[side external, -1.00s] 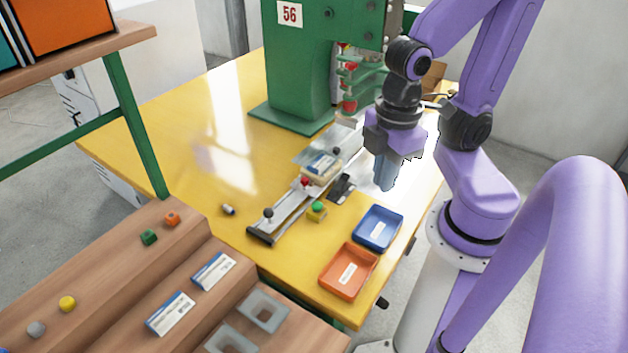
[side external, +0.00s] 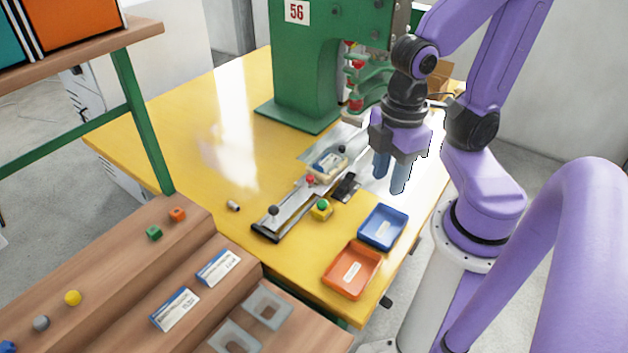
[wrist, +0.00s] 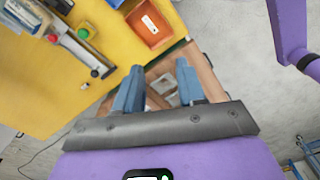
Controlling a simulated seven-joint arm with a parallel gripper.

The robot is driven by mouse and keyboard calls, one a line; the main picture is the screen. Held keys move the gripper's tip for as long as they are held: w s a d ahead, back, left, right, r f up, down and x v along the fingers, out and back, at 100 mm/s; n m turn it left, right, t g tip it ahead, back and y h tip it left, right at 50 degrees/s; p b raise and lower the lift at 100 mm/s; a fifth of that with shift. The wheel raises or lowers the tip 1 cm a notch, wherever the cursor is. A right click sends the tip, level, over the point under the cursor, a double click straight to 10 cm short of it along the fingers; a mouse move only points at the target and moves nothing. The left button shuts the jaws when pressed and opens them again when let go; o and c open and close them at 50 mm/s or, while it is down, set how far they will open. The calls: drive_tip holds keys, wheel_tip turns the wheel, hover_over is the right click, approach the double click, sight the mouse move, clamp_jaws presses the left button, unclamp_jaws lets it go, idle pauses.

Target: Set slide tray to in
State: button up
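The slide tray (side external: 328,168) is a light plate carrying a blue-and-white part, near the far end of a metal rail (side external: 292,208) in front of the green press. A red knob (side external: 310,180) and a black knob (side external: 342,149) stand by it. Another black knob (side external: 273,211) stands at the rail's near end, and part of the rail (wrist: 75,48) shows at upper left in the wrist view. My gripper (side external: 391,180) is right of the tray, apart from it. Its two blue fingers are spread and empty, also in the wrist view (wrist: 160,85).
The green press (side external: 305,75) stands behind the tray. A yellow block with a green button (side external: 321,208) sits beside the rail. A blue bin (side external: 382,243) and an orange bin (side external: 351,286) lie at the front right. The yellow table's left side is mostly clear.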

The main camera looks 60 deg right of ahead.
drive_tip(key=shift+o, duration=1)
drive_tip(key=w+a+m, duration=0.1)
drive_tip(key=w+a, duration=0.2)
drive_tip(key=w, duration=0.5)
drive_tip(key=shift+f+m+g, duration=0.2)
drive_tip(key=shift+m+g, duration=0.2)
drive_tip(key=w+d+f+m+y, duration=0.1)
drive_tip(key=w+d+f+m, duration=0.2)
drive_tip(key=w, duration=0.8)
drive_tip(key=w+d+f+m, duration=0.1)
drive_tip(key=w+d+f, duration=0.3)
drive_tip(key=w, duration=0.8)
drive_tip(key=shift+g, duration=0.3)
drive_tip(key=a+f, duration=0.1)
drive_tip(key=f, duration=0.5)
drive_tip(key=s+a+f, duration=0.1)
drive_tip(key=f, duration=0.5)
drive_tip(key=s+a+f, duration=0.1)
drive_tip(key=f, duration=0.5)
drive_tip(key=shift+s+a, duration=0.15)
clamp_jaws()
